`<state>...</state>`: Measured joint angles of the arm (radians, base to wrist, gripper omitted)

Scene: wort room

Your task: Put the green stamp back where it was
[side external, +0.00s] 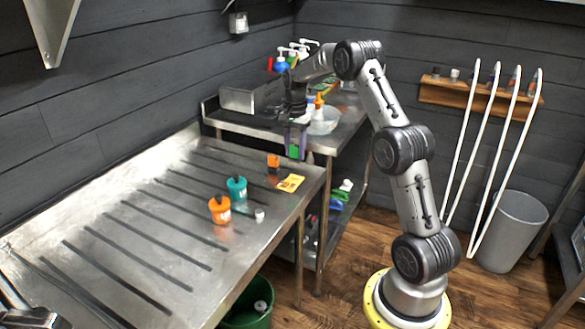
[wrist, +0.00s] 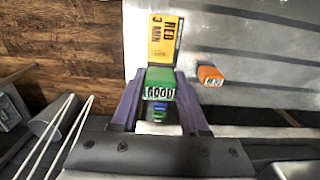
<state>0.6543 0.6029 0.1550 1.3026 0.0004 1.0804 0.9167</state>
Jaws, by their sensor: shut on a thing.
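My gripper (side external: 296,139) is shut on the green stamp (side external: 294,152), holding it in the air above the far right corner of the steel table. In the wrist view the green stamp (wrist: 160,84) sits between the purple fingers (wrist: 157,102), its face lettered GOOD. A yellow card (side external: 291,183) lies flat near the table's right edge; the wrist view shows this card (wrist: 164,38) just beyond the stamp. An orange stamp (side external: 273,160) stands on the table left of the gripper, and the wrist view shows it (wrist: 210,75) to the right of the card.
A teal pot (side external: 237,188), an orange pot (side external: 219,209) and a small white cap (side external: 259,214) stand on the grooved steel table (side external: 130,262). Behind is a second bench with a clear bowl (side external: 323,121) and bottles. The table's left part is clear.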

